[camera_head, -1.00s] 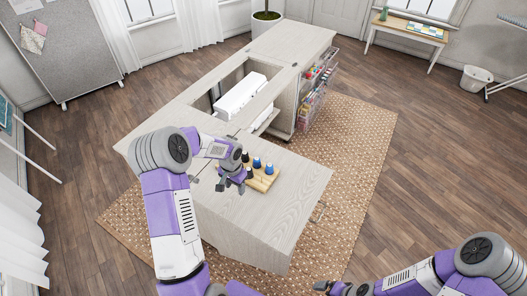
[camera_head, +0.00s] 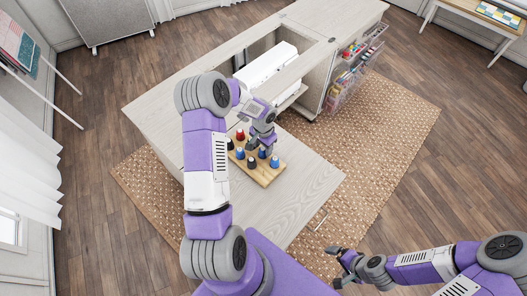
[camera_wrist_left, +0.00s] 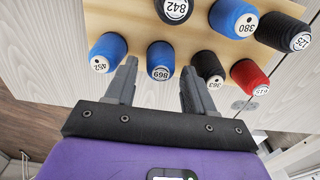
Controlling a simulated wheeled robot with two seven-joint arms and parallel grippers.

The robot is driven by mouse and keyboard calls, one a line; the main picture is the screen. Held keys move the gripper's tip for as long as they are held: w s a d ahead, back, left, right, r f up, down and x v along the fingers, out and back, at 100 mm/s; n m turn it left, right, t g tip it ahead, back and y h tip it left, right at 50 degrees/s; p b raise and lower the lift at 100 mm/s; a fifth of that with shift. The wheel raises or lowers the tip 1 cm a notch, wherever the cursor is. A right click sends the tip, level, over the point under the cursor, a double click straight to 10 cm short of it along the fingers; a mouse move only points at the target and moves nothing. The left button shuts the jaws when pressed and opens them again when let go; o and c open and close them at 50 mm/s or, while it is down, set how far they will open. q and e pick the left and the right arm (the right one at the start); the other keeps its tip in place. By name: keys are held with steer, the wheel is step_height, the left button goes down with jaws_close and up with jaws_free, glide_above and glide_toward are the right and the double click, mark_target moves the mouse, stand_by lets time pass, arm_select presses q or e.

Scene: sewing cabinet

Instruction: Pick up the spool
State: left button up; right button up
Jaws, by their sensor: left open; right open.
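A light wooden spool rack (camera_head: 266,178) stands on the cabinet top with several black, blue and red spools. In the left wrist view, the blue spool labelled 869 (camera_wrist_left: 161,56) shows between and just beyond my left gripper's open fingertips (camera_wrist_left: 157,72); I cannot tell if they touch it. Blue spool 452 (camera_wrist_left: 108,52) is left of the fingers, black spool 363 (camera_wrist_left: 208,66) right of them. In the head view my left gripper (camera_head: 256,147) is over the rack, hiding part of it. My right gripper (camera_head: 337,266) is open and empty, away from the cabinet.
The cabinet top (camera_head: 300,183) is bare to the right of the rack. Behind it, a white machine (camera_head: 265,68) sits in the cabinet's recess. A rack of coloured supplies (camera_head: 350,70) hangs at the cabinet's right side. More spools, including a red one labelled 615 (camera_wrist_left: 249,76), stand close around the left fingers.

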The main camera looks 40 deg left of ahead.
mark_target(262, 150)
arm_select(q)
step_height(262, 150, down, 3)
steer(key=shift+s+a+f, duration=0.1)
steer(key=shift+s+f, duration=0.05)
steer(key=shift+c, duration=0.3)
steer(key=c, duration=0.8)
steer(key=shift+o, duration=0.2)
step_height(262, 150, up, 10)
steer(key=shift+r+p, duration=0.1)
steer(key=shift+p, duration=0.3)
